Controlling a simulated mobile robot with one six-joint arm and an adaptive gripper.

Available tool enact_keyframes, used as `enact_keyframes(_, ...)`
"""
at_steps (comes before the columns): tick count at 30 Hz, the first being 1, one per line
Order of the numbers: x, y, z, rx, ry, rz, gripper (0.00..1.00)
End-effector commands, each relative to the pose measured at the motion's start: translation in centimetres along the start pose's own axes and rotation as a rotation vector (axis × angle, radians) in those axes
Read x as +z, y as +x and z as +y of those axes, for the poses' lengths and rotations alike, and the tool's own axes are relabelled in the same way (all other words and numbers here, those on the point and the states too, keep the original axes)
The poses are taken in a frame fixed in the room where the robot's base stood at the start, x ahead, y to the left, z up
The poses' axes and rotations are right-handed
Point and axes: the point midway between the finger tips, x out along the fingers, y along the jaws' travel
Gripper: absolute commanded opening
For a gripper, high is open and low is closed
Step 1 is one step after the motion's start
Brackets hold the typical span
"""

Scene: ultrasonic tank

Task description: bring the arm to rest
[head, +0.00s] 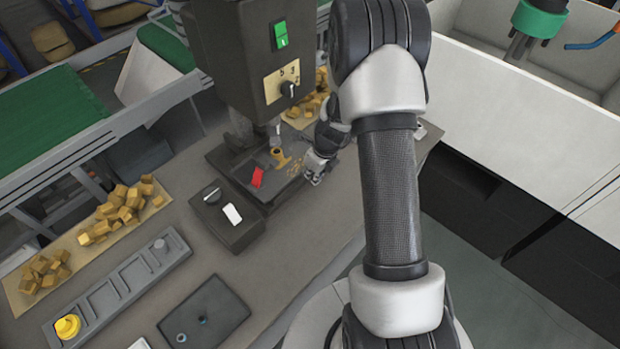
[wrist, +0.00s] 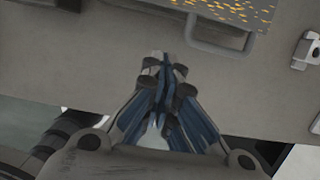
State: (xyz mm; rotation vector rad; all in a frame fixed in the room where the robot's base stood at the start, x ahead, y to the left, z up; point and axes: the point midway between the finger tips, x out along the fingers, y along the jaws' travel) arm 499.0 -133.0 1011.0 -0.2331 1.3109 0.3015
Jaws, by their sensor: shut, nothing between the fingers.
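My gripper (wrist: 165,72) is shut and empty in the wrist view, its fingertips together above the grey bench top (wrist: 80,45). In the head view my gripper (head: 315,172) shows small beside the machine's base, partly hidden by my arm. My arm reaches up across the middle of the head view.
A dark machine (head: 245,60) with a green switch and a knob stands on the bench. A long grey tray (head: 118,290) holds a yellow part (head: 67,326). A dark tray (head: 205,312) lies nearby. Brass-coloured pieces (head: 122,212) lie in piles. White tank walls rise at right.

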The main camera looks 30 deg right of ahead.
Motion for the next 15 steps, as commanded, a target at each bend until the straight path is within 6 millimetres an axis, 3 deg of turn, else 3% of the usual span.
enact_keyframes(3,0.0,-1.0,0.0,-0.001,-0.001,0.000,0.00)
enact_keyframes(11,0.0,-1.2,0.0,0.000,-0.003,0.000,0.00)
enact_keyframes(15,0.9,-2.8,0.7,0.000,-0.103,-0.016,0.00)
